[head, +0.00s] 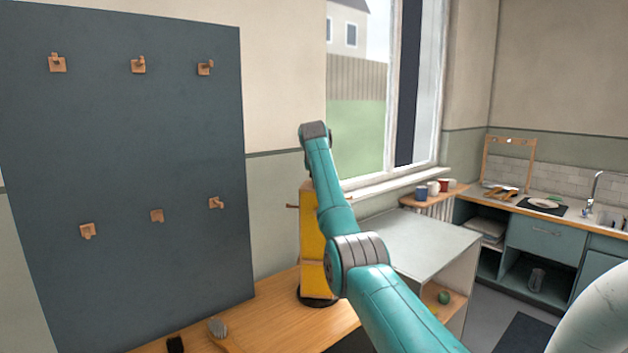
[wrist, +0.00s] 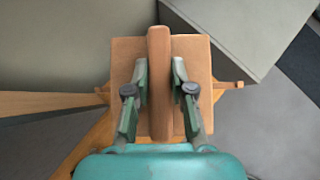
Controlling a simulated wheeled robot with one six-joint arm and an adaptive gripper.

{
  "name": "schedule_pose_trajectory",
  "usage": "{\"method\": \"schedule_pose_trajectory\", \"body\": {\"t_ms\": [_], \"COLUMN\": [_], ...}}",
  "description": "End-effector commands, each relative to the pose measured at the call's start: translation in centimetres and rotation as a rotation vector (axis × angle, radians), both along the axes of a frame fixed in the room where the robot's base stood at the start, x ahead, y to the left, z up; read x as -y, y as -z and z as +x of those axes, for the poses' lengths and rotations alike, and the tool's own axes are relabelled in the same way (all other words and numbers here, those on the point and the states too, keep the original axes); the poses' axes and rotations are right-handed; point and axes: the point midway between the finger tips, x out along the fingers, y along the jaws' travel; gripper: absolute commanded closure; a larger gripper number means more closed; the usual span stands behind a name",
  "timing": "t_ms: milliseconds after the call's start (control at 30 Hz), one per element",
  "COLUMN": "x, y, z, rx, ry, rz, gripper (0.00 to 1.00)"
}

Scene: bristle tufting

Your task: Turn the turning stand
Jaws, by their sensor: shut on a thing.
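The turning stand (head: 312,245) is a yellow upright block on a round black base, standing on the wooden bench top. A small wooden peg sticks out of its left side in the head view. In the wrist view its square wooden top (wrist: 195,60) lies below my gripper (wrist: 161,78), with a raised wooden bar (wrist: 159,50) across the middle. My green fingers are on either side of this bar, shut on it. Wooden pegs show beyond the top at left and right. In the head view my arm hides the gripper and part of the stand.
A dark board (head: 130,150) with several wooden hooks stands at the left. A pale cabinet (head: 425,245) stands just right of the stand, beside the window.

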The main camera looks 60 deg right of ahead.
Motion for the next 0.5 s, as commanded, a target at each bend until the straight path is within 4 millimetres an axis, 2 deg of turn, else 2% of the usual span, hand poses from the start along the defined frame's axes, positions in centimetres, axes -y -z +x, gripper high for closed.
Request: {"method": "schedule_pose_trajectory", "body": {"t_ms": [200,500], "x": [0.09,-0.01], "y": [0.02,-0.01], "z": [0.46,0.68], "rx": [0.000,0.001], "ry": [-0.100,-0.158], "rz": [0.001,0.000], "gripper": [1.00,1.00]}}
